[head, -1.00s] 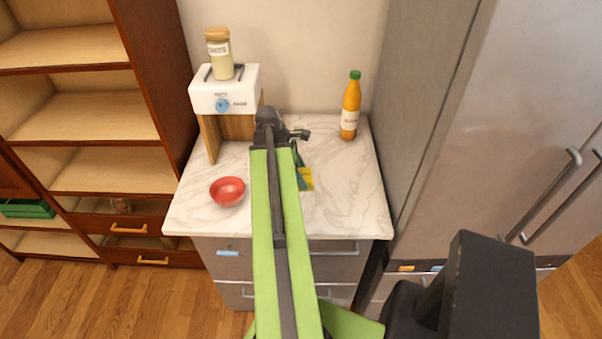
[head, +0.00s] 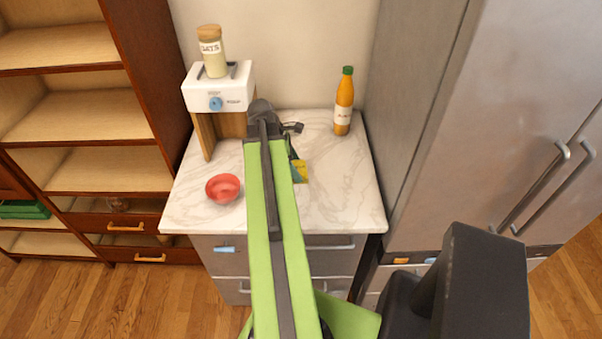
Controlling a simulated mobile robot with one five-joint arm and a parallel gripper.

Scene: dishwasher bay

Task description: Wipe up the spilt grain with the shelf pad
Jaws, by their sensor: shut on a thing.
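My gripper (head: 288,128) is over the back of the marble counter (head: 345,195). It is dark grey and seen from behind, partly covered by my own green arm. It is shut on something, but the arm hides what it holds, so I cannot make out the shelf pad. I cannot pick out any spilt grain on the visible counter top; the part under the arm is hidden. A green and yellow item (head: 300,171) shows just right of the arm, in front of the gripper, and is partly hidden.
A red bowl (head: 223,187) stands left of my arm. A white machine (head: 219,91) with a jar (head: 212,52) on top stands at the back left. An orange bottle (head: 344,103) stands back right. A tall fridge (head: 500,110) borders the right; shelves (head: 85,115) stand left.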

